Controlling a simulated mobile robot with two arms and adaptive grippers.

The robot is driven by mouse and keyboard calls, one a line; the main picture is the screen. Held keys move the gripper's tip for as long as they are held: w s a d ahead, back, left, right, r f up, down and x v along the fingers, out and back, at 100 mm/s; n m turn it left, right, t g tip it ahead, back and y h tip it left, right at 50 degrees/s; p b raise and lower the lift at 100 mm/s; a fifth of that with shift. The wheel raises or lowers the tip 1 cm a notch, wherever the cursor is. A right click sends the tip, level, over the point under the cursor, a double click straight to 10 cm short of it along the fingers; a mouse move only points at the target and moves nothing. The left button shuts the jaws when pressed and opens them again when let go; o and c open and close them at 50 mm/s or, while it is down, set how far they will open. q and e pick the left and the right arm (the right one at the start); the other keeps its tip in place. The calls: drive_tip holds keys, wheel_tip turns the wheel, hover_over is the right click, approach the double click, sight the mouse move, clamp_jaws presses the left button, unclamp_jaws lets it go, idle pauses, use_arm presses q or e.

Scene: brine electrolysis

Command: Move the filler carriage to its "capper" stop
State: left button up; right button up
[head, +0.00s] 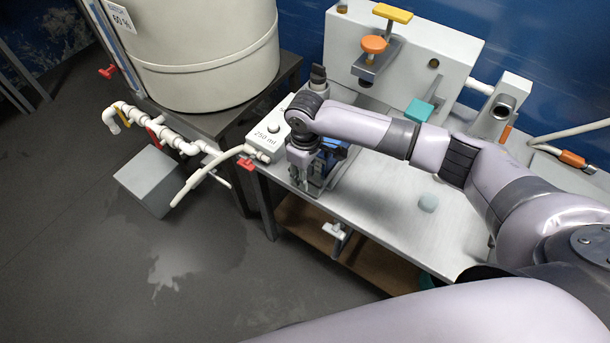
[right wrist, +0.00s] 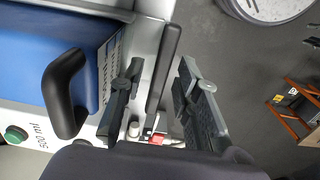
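A blue-faced unit, apparently the filler carriage (head: 332,158), stands at the left end of the metal bench, largely hidden behind my right arm in the head view. The right wrist view shows a blue panel (right wrist: 40,55) with a black loop handle (right wrist: 66,93) at left. My right gripper (head: 303,184) is at the bench's front left edge, beside the blue unit. In the right wrist view its fingers (right wrist: 160,98) are apart, with a dark bar (right wrist: 166,62) seen between them; I cannot tell whether they touch it. No stop marked "capper" is readable. My left gripper is out of view.
A white box marked 250 ml (head: 262,132) stands left of the gripper, with a hose and red clip. A large cream tank (head: 205,50) stands behind it.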

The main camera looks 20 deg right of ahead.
drive_tip(key=shift+f, duration=0.9)
clamp_jaws()
